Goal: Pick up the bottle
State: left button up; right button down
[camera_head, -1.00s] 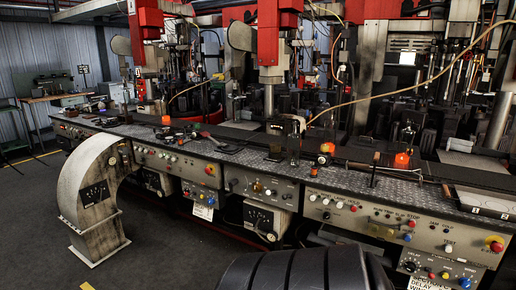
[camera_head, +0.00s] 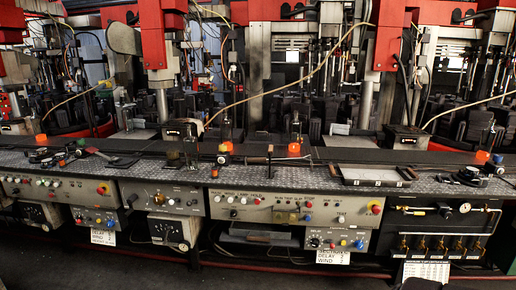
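A dark, see-through upright shape (camera_head: 226,128) that looks like a glass bottle stands near the middle of the long bench, behind an orange piece. A similar clear upright shape (camera_head: 297,124) stands to its right, above another orange piece. Both are small and dim, so I cannot tell for sure which is the bottle. Neither of my grippers is in view, and nothing is seen holding these shapes.
The long metal bench (camera_head: 400,178) runs across the view, with control panels (camera_head: 290,207) on its front. A red-handled tool (camera_head: 112,158) and a framed white tray (camera_head: 370,175) lie on top. Red and grey machines stand close behind. Dark floor is in front.

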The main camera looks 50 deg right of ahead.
aim_at(190, 144)
jog(key=j+z, duration=0.15)
jog(key=z, duration=0.35)
jog(key=k+j+z, duration=0.1)
jog(key=z, duration=0.4)
jog(key=j+z, duration=0.15)
jog(key=z, duration=0.35)
jog(key=k, duration=0.05)
